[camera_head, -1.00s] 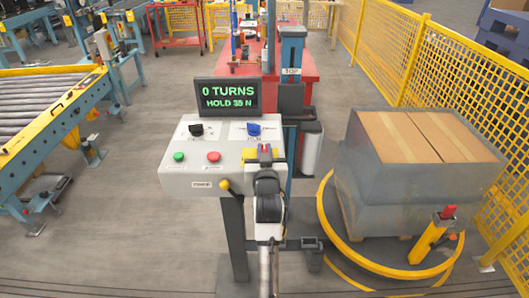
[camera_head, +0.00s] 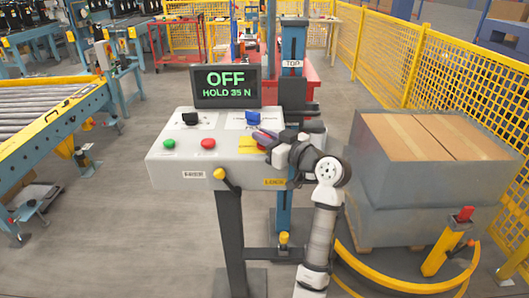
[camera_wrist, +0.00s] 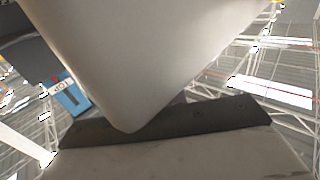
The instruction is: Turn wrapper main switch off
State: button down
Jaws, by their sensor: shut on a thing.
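The wrapper's grey console (camera_head: 165,170) carries a main switch on a yellow plate (camera_head: 248,144) at its right front; its red knob is mostly hidden by my fingers. My gripper (camera_head: 262,139) comes in from the right and is shut on that knob. The display (camera_head: 226,86) above the console reads "OFF" and "HOLD 35 N". In the wrist view a large pale surface and a dark strip fill most of the picture, so neither the fingertips nor the switch can be made out there.
The console also has a black knob (camera_head: 190,118), a blue knob (camera_head: 253,117), a green button (camera_head: 169,143) and a red button (camera_head: 208,143). A lever with a yellow knob (camera_head: 219,173) sticks out in front. A wrapped pallet load (camera_head: 428,190) stands at the right.

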jog(key=n+g+y+b, duration=0.2)
jog(key=g, duration=0.1)
jog(key=n+g+y+b, duration=0.1)
jog(key=n+g, duration=0.1)
jog(key=g, duration=0.1)
jog(key=shift+f+n+y+b, duration=0.1)
jog(key=shift+n+y+b, duration=0.2)
jog(key=shift+y+b, duration=0.1)
jog(key=n+g+y+b, duration=0.1)
jog(key=n+g, duration=0.3)
jog(key=g, duration=0.2)
jog(key=shift+g, duration=0.5)
jog(key=c, duration=1.4)
grip_release()
jog(key=shift+c, duration=0.2)
jog(key=d+b, duration=0.2)
jog(key=d, duration=1.1)
jog(key=shift+d+b, duration=0.3)
jog(key=shift+d, duration=0.1)
